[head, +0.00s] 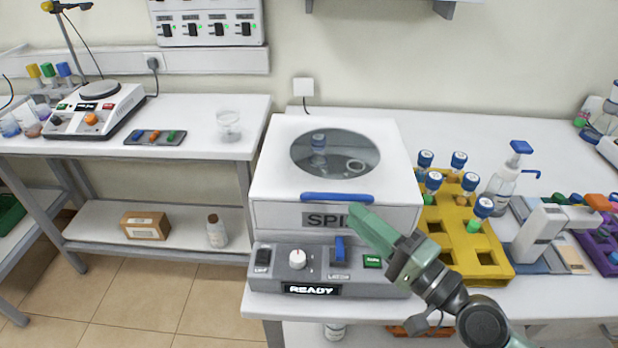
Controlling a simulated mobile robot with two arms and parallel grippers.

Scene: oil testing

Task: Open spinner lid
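The spinner (268,216) is a white box on the bench with a grey control panel (325,265) whose display reads "READY". Its white lid (275,168) is down and has a round window and a blue handle (335,197) along the front edge. Through the window I see a blue-capped vial (318,148) and a light ring. My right gripper (358,214), with green fingers, is just in front of the handle's right end. Whether it touches the handle, and whether the fingers are apart, I cannot tell. My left gripper is out of view.
A yellow rack (450,219) with several blue-capped vials stands right of the spinner. A pump bottle (505,180) and a grey-white device (537,235) are farther right. A separate bench (190,175) with a hot plate (95,112) is at left.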

